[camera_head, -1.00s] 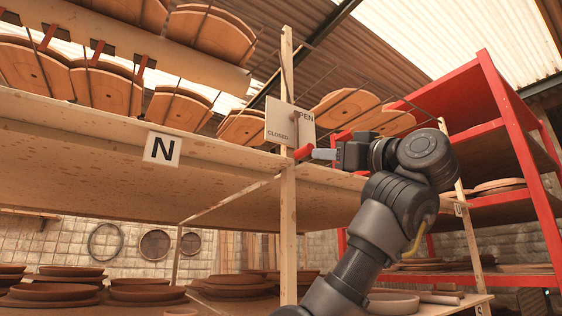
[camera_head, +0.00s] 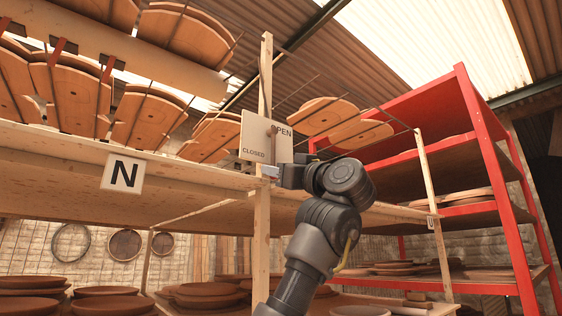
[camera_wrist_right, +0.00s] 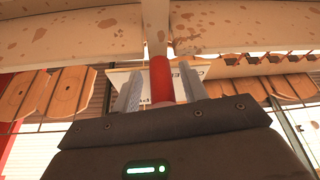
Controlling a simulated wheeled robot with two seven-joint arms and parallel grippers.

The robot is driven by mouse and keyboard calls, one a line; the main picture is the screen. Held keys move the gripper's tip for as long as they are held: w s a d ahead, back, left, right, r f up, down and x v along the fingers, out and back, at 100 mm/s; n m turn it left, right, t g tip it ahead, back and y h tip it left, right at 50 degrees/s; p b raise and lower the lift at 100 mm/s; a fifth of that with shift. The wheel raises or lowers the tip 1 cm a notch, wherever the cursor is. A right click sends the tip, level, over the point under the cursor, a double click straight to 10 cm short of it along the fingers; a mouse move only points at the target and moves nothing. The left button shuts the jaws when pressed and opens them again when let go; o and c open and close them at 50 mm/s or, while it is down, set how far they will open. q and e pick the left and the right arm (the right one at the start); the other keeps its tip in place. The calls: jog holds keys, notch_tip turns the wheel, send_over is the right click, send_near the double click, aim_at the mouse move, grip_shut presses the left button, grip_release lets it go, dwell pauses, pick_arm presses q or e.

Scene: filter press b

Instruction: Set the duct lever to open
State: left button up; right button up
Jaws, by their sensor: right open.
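The duct lever's red handle (camera_wrist_right: 160,78) stands between the two fingers of my right gripper in the right wrist view, with the fingers apart on either side. I cannot tell whether they touch it. A small brown rod (camera_head: 272,131) crosses the plate near the OPEN lettering. The wrist view also shows the plate, upside down. My left gripper is not in view.
A wooden post (camera_head: 262,225) stands right beside the gripper. A wooden shelf (camera_head: 60,152) with an N sign (camera_head: 123,174) runs left. A red rack (camera_head: 490,150) stands right. Brown discs rest on racks above and shelves below.

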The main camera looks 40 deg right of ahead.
jog(key=shift+w+a, duration=0.2)
jog(key=shift+w, duration=0.2)
